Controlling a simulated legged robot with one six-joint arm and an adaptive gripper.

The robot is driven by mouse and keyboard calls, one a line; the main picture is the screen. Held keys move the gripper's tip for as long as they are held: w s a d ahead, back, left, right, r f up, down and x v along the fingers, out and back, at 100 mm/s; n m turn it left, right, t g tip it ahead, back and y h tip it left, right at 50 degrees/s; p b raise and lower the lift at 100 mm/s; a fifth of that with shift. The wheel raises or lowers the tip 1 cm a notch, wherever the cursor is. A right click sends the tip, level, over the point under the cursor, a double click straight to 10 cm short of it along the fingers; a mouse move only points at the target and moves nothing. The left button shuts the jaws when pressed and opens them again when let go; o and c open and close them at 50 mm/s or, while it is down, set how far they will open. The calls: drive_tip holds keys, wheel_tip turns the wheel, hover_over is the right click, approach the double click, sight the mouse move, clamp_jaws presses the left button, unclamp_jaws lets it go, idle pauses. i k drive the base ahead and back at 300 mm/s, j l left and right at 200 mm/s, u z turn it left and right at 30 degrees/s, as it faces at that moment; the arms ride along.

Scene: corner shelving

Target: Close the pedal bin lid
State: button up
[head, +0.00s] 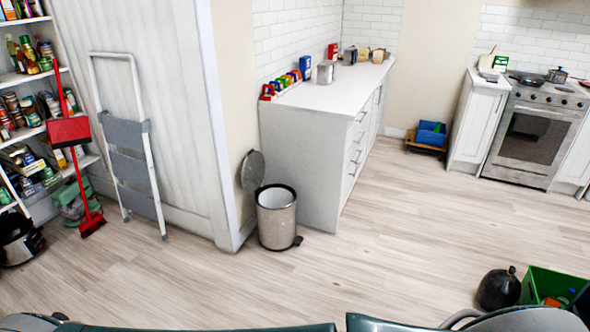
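The pedal bin (277,221) is a silver metal cylinder standing upright on the floor, at the end of the white counter in the head view. Its lid (252,171) is open, tilted up and back at the upper left of the bin, near the wall corner. The open mouth shows a pale inside. A dark pedal (298,240) sticks out at the lower right of its base. My gripper is not in view.
A step ladder (130,150) and a red broom (77,170) lean left of the bin. The white counter (325,95) stands behind it. A green crate (550,285) and a black round object (498,289) are at the lower right. Floor before the bin is clear.

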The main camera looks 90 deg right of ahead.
sight(252, 175)
drive_tip(key=k+l+z, duration=0.1)
drive_tip(key=z, duration=0.2)
drive_tip(key=l+z, duration=0.3)
drive_tip(key=j+z, duration=0.2)
drive_tip(key=z, duration=0.2)
drive_tip(key=j+z, duration=0.25)
drive_tip(key=z, duration=0.2)
drive_tip(key=j+z, duration=0.2)
drive_tip(key=z, duration=0.2)
drive_tip(key=j+z, duration=0.2)
drive_tip(key=z, duration=0.25)
drive_tip(key=k+j+z, duration=0.15)
drive_tip(key=z, duration=0.25)
drive_tip(key=i+l, duration=0.25)
drive_tip(key=l, duration=0.2)
drive_tip(key=i+l, duration=0.25)
drive_tip(key=l, duration=0.15)
drive_tip(key=i+z, duration=0.1)
drive_tip(key=i, duration=1.15)
drive_tip(key=i+j+z, duration=0.1)
drive_tip(key=i+j, duration=1.5)
drive_tip(key=i+l, duration=0.05)
